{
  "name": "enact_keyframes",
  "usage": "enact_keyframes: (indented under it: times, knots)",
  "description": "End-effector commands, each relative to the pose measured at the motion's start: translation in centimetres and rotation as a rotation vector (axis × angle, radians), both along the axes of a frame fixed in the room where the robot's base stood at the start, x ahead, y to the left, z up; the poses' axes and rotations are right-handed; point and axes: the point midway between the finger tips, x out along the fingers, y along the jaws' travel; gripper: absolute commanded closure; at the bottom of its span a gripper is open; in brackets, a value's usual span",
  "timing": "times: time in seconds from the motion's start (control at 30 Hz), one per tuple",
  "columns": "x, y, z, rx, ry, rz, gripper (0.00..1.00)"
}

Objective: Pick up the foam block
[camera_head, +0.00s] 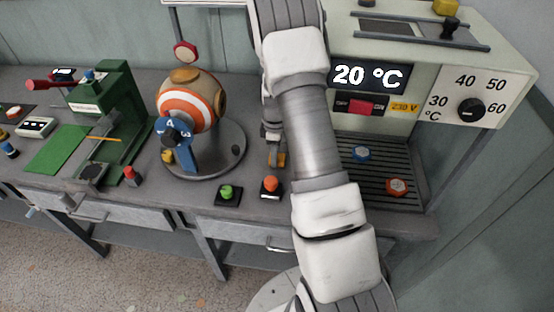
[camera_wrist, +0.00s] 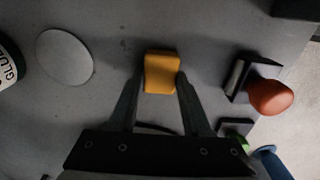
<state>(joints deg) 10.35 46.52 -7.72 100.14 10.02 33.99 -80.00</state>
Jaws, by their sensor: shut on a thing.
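The foam block (camera_wrist: 161,72) is a small orange-yellow block with rounded corners. In the wrist view it sits between my two dark fingertips, with one finger against each side. My gripper (camera_wrist: 160,77) is shut on it. The bench top shows close behind the block; I cannot tell whether the block touches it. In the head view my gripper (camera_head: 273,148) points down at the bench, left of my pale forearm. A bit of the block (camera_head: 281,160) shows beside the fingers, and my arm hides part of the area.
An orange knob (camera_head: 271,184) and a green knob (camera_head: 227,191) stand near the bench's front edge. A striped ball (camera_head: 188,105) on a round base is to the left. A cabinet with a 20 °C display (camera_head: 370,76) is right. The wrist view shows a pale disc (camera_wrist: 64,57).

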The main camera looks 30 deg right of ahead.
Motion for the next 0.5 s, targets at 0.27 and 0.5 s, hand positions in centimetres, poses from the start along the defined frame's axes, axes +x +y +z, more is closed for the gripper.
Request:
enact_keyframes:
  times: [0.27, 0.5]
  knots:
    - [0.0, 0.0, 0.2, -0.001, -0.001, 0.000, 1.00]
    - [0.1, 0.0, 3.6, -0.001, -0.004, -0.001, 1.00]
